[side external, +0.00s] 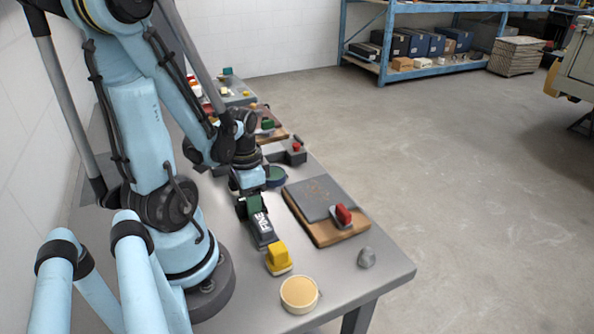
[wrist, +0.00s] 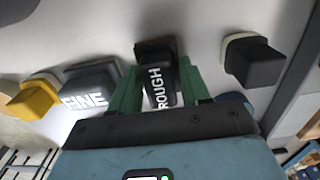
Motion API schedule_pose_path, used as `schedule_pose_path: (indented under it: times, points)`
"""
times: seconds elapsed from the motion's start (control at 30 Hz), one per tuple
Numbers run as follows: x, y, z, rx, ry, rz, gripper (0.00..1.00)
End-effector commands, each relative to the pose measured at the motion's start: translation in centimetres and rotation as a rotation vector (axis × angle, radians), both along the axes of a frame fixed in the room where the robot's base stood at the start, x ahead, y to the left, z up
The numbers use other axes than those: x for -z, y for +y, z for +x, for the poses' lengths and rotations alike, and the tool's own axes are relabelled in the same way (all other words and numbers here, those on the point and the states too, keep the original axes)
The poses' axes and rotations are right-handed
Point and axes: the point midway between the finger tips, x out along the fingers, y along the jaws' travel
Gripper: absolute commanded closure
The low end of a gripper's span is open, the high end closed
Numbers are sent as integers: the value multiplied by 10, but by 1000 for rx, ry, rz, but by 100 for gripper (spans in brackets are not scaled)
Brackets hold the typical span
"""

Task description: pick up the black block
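My gripper (side external: 254,207) points down at the table, with green fingers that also show in the wrist view (wrist: 158,82). A black block marked ROUGH (wrist: 158,72) stands between the two fingers, one on each side. The fingers are very close to it; I cannot tell whether they press on it. In the side view the gripper largely hides this block. Another black block on a pale base (wrist: 254,62) stands apart to the right in the wrist view. A dark grey block marked FINE (wrist: 90,88) stands left of the fingers; it also shows in the side view (side external: 263,228).
A yellow block (side external: 278,258) stands near the FINE block. A round tan-topped tub (side external: 299,294) and a grey stone (side external: 366,258) are near the table's front edge. More items crowd the far end.

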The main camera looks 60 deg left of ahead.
Motion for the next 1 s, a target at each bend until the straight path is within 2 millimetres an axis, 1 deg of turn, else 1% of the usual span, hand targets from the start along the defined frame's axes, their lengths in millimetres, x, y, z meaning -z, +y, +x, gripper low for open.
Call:
schedule_pose_path:
  times: [0.03,0.07,0.37,0.57,0.77,0.93,1.0]
  points:
    - [0,0,0,0,0,0,85]
    - [0,0,0,0,0,0,90]
    - [-1,0,0,0,0,0,91]
    - [-8,0,0,0,0,0,91]
    - [-23,0,0,0,0,0,91]
    - [-41,0,0,0,0,0,91]
    - [-45,-9,2,6,0,0,91]
